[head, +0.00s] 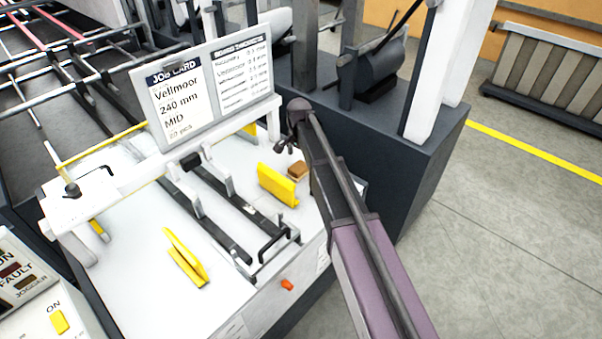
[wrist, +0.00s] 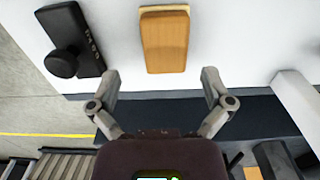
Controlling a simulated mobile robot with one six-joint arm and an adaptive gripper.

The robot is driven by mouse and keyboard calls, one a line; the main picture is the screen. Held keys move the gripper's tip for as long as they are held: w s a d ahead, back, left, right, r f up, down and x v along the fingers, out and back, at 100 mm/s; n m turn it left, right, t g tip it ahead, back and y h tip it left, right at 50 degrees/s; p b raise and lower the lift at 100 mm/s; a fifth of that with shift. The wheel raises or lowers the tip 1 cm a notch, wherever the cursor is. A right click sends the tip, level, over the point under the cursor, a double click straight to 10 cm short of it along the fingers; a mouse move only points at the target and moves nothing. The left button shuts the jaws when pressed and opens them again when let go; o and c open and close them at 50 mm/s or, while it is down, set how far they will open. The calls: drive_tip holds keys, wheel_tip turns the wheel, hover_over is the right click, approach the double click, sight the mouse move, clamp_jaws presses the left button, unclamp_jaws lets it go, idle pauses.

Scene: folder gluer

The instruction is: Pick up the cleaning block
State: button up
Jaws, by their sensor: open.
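A tan-brown block with a pale edge, which looks like the cleaning block (wrist: 164,42), lies on the white surface in the wrist view. It also shows in the head view as a small brown block (head: 298,172) beside a yellow guide and close to my arm. My gripper (wrist: 161,80) is open and empty. In the wrist view its two fingers are spread to either side of the block's near end, with the block apart from both. In the head view my gripper (head: 284,148) is small and partly hidden by my arm.
A dark block with a round knob (wrist: 84,48) lies left of the tan block in the wrist view. Yellow guides (head: 278,184) and dark rails stand on the white table (head: 130,240). A job card board (head: 180,105) stands behind. Grey floor is open at right.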

sight(298, 166)
idle(0.3)
drive_tip(key=f+b, duration=0.3)
drive_tip(key=shift+w+a+f+b, duration=0.15)
drive_tip(key=shift+w+f+b, duration=0.1)
drive_tip(key=shift+f+b, duration=0.85)
drive_tip(key=c, duration=1.2)
drive_tip(key=shift+r+p, duration=0.25)
drive_tip(key=shift+p, duration=0.05)
wheel_tip(298, 166, up, 10)
drive_tip(key=p, duration=0.9)
drive_tip(key=shift+f, duration=0.2)
